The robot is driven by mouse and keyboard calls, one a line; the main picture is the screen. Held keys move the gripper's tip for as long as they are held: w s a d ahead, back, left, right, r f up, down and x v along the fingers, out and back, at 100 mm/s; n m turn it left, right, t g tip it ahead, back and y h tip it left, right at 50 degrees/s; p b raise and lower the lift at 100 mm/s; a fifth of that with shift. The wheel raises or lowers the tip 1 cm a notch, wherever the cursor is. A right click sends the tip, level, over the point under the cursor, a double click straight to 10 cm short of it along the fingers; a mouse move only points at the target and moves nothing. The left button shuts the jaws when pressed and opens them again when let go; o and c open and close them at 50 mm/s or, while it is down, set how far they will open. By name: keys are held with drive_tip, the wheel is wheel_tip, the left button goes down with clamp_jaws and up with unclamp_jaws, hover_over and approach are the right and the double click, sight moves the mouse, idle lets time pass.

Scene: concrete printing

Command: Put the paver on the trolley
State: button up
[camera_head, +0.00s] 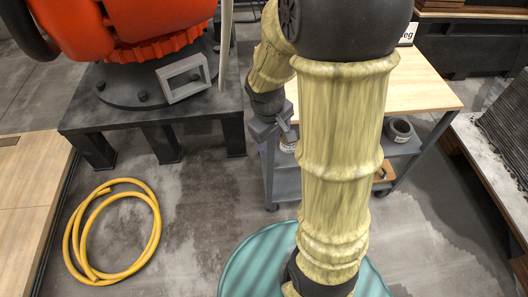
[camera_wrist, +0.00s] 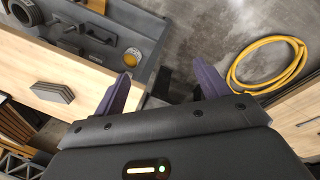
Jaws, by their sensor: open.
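The trolley (camera_head: 434,88) has a light wooden top and grey lower shelves; my arm hides the middle of it in the head view. Its wooden top also shows at the left of the wrist view (camera_wrist: 88,84). A flat grey slab with angled ends, which looks like the paver (camera_wrist: 52,92), lies on that top; it is hidden in the head view. My gripper (camera_wrist: 160,68) is open, with nothing between its dark purple fingers. It is beside the trolley's edge, apart from the slab, which is to its left in the wrist view.
The trolley's lower shelf carries a dark ring (camera_head: 399,130) and a round tin with a yellow top (camera_wrist: 132,57). An orange robot (camera_head: 125,30) stands on a dark pedestal at the left. A yellow hose (camera_head: 152,235) lies coiled on the floor. A rack stands at the right.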

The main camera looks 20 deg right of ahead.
drive_tip(key=s+a+r+m+t+y, duration=0.1)
drive_tip(key=s+a+m+y, duration=0.1)
drive_tip(key=s+a+m, duration=0.2)
drive_tip(key=shift+s+a+r+m, duration=0.3)
drive_tip(key=shift+s+a, duration=0.2)
drive_tip(key=shift+s, duration=0.5)
drive_tip(key=w+p+v, duration=0.2)
drive_tip(key=p+v, duration=1)
drive_tip(key=p, duration=0.1)
drive_tip(key=shift+w+r, duration=0.25)
drive_tip(key=shift+r, duration=0.35)
